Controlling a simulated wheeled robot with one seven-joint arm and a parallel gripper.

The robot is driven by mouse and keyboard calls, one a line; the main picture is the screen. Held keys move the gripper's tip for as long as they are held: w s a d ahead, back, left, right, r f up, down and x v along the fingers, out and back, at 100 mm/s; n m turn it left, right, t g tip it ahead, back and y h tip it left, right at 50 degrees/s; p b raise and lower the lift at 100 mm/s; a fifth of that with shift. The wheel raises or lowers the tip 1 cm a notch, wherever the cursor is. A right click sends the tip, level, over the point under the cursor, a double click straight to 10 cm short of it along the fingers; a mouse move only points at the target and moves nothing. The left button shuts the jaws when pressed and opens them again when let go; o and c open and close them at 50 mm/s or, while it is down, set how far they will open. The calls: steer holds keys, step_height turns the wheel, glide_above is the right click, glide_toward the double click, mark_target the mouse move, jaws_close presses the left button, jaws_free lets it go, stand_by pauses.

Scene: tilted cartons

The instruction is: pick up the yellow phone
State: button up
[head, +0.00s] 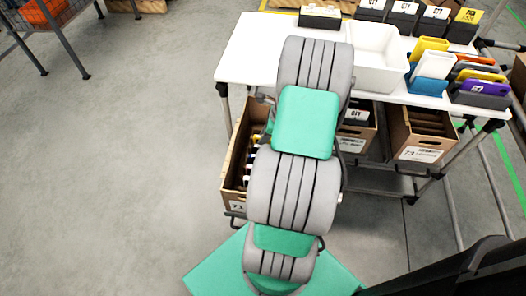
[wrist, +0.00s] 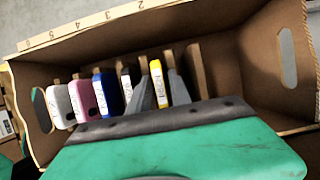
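The yellow phone (wrist: 155,67) stands on edge in a tilted carton (wrist: 100,33) in the wrist view, with a white label on its near side. My gripper (wrist: 161,80) reaches into the carton, one grey finger on each side of the phone. The fingers are apart and look open, with the phone between them; whether they touch it is hard to tell.
White (wrist: 63,105), pink (wrist: 83,100), blue (wrist: 106,92) and black (wrist: 126,84) phones stand left of the yellow one. Brown dividers (wrist: 197,72) stand right of it, and the carton's right end is empty. A white table (head: 250,50) with a bin (head: 378,75) is above.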

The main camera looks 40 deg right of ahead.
steer(key=shift+r, duration=0.1)
steer(key=shift+c, duration=0.4)
jaws_close()
step_height(320, 180, up, 28)
steer(key=p, duration=0.9)
steer(key=s+d+r+n+g, duration=0.1)
steer(key=s+r+n+g, duration=0.1)
steer(key=s+n, duration=0.4)
steer(key=s+d+r+n+g, duration=0.1)
steer(key=s+r+n+g, duration=0.2)
steer(key=n, duration=0.9)
steer(key=s+g, duration=0.1)
steer(key=s, duration=0.2)
steer(key=shift+s+y, duration=0.15)
steer(key=shift+y, duration=0.15)
steer(key=shift+r, duration=0.15)
